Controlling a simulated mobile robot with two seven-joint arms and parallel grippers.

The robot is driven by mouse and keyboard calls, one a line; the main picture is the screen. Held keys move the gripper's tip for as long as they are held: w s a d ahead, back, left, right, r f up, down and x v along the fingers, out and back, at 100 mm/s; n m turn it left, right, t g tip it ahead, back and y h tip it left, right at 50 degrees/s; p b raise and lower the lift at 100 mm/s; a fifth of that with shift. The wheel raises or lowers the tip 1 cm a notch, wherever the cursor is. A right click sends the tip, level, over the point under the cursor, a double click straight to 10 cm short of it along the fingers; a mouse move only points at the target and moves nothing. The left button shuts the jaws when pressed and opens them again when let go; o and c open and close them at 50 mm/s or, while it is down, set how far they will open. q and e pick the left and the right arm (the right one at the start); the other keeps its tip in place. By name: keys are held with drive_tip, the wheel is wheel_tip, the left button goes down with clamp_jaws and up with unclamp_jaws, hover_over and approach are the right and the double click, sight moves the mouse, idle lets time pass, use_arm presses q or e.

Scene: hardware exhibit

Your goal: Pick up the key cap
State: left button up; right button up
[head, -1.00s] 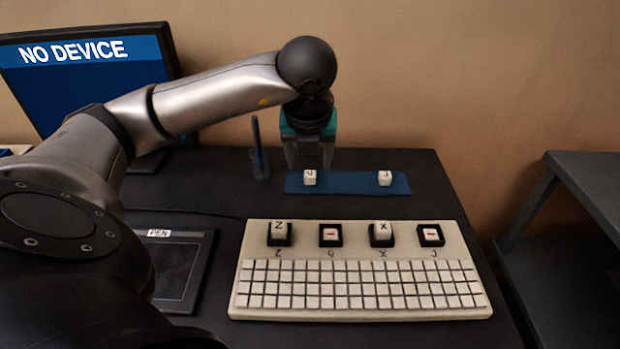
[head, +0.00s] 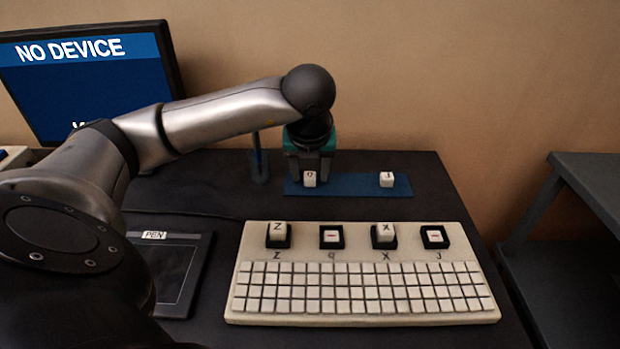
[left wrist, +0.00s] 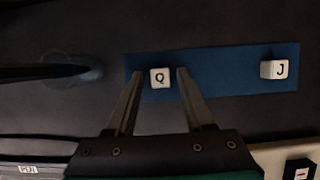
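Two white key caps lie on a blue mat (head: 345,187) behind the keyboard. The Q key cap (head: 310,179) is at the mat's left part and the J key cap (head: 387,179) at its right part. My left gripper (head: 310,172) is lowered over the Q cap. In the left wrist view, the Q cap (left wrist: 160,77) sits between the two open fingertips of my gripper (left wrist: 160,75), with a gap on each side. The J cap (left wrist: 274,69) stands apart to the right. My right gripper is not in view.
The beige keyboard (head: 362,319) has Z and X caps in place and empty sockets above the labels Q and J. A pen stands in a holder (head: 260,169) left of the mat. A tablet (head: 178,270) and a monitor (head: 80,85) are at left.

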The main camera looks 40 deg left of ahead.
use_arm(q)
clamp_jaws()
drive_tip(key=shift+r, duration=0.1)
idle(0.4)
